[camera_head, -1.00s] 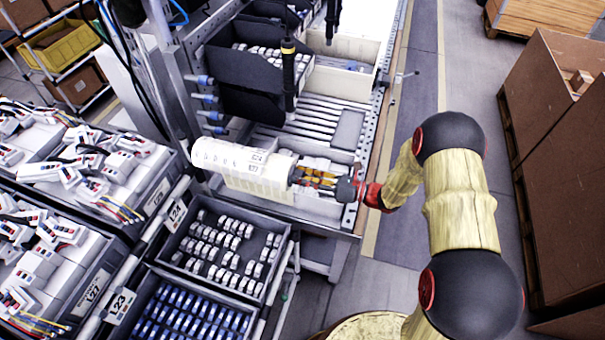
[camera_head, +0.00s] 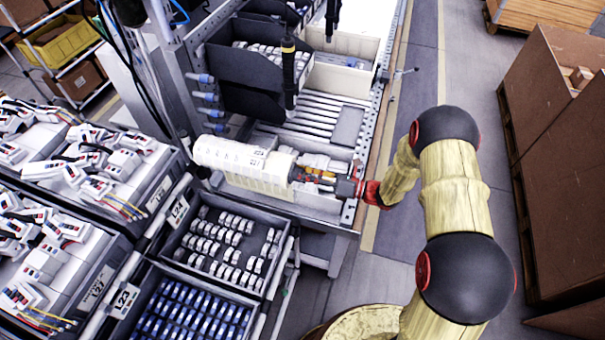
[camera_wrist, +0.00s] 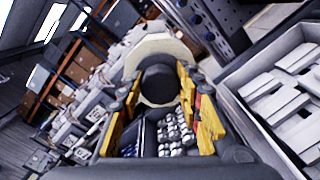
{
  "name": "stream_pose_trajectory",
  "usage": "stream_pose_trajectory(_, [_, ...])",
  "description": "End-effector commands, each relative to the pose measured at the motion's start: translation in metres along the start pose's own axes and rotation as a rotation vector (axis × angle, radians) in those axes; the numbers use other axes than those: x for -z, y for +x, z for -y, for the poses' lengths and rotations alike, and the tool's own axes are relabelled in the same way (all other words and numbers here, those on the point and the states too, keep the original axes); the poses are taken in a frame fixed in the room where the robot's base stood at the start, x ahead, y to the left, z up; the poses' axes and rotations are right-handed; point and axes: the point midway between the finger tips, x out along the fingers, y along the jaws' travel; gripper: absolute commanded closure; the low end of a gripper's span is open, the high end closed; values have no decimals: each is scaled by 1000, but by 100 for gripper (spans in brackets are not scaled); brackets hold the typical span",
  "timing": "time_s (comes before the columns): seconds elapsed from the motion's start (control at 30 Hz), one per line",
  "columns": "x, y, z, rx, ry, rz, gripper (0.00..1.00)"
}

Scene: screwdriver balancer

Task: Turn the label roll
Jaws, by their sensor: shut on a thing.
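The label roll (camera_head: 243,165) is a white cylinder with small print, lying sideways near the middle of the head view above a white tray. My gripper (camera_head: 303,176) is at its right end, reaching in from the right, with yellow and red fingers. In the wrist view the roll's end shows as a cream ring (camera_wrist: 142,53) around a dark round core (camera_wrist: 160,85). My gripper's fingers (camera_wrist: 162,98) stand on either side of that core and are shut on the roll's end. The exact contact points are hard to see.
Grey bins of small white parts (camera_head: 226,245) and blue parts (camera_head: 185,312) lie below the roll. Boxes of white devices (camera_head: 50,255) stand at left. A black bin (camera_head: 245,85) and an upright black tool (camera_head: 289,75) are behind.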

Motion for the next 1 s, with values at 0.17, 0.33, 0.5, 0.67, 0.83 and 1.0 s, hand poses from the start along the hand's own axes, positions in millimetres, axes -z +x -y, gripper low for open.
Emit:
stream_pose_trajectory(0.17, [-1, 0, 0, 1, -2, 2, 91])
stream_pose_trajectory(0.33, [-1, 0, 0, 1, -2, 1, 56])
stream_pose_trajectory(0.5, [-1, 0, 0, 1, -2, 1, 47])
stream_pose_trajectory(0.67, [0, 0, 0, 0, -1, 0, 47])
stream_pose_trajectory(0.83, [0, -2, 0, 1, -1, 1, 47])
stream_pose_trajectory(1.0, [-1, -21, 1, 3, -2, 3, 47])
